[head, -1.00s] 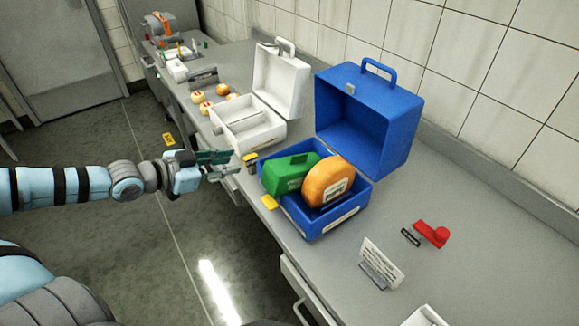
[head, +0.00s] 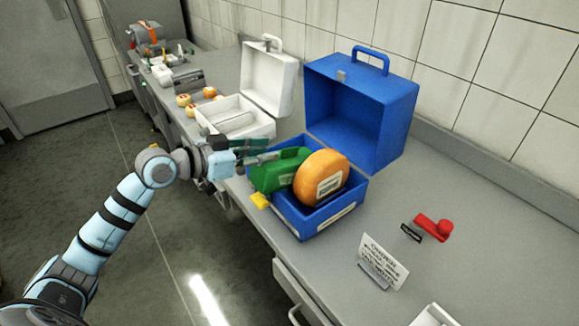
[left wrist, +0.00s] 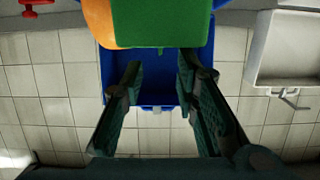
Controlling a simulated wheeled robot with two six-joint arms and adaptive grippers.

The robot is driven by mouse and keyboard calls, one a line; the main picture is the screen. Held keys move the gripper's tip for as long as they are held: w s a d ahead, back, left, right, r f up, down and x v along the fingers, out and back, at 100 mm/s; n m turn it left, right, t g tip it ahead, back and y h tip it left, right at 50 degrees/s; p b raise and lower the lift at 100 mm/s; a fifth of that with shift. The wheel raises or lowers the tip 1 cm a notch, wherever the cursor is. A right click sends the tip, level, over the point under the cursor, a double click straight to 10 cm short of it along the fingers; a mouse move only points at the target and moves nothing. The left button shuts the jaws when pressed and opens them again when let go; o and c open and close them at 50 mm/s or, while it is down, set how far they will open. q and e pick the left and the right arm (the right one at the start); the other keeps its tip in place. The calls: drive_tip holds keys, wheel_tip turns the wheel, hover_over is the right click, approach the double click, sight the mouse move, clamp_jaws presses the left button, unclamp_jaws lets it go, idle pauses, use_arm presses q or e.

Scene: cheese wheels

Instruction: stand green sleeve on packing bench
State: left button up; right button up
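The green sleeve (head: 270,178) stands in the left part of the open blue case (head: 318,224), beside an orange cheese wheel (head: 322,178). My left gripper (head: 262,150) is at the sleeve's upper left side in the head view. In the left wrist view the green sleeve (left wrist: 162,24) fills the top middle, with the orange wheel (left wrist: 97,22) beside it. The fingers of my left gripper (left wrist: 158,68) are apart with nothing between them, and the sleeve lies beyond their tips. My right gripper is in neither view.
The grey packing bench (head: 470,215) runs along a tiled wall. The blue lid (head: 350,120) stands open behind. A white case (head: 262,127), small cheeses and tools are farther back.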

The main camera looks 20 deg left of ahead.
sight(283, 150)
use_arm(q)
drive_tip(key=x, duration=0.6)
drive_tip(key=shift+s+d+f, duration=0.1)
drive_tip(key=shift+s+f, duration=0.05)
drive_tip(key=shift+s, duration=0.1)
clamp_jaws()
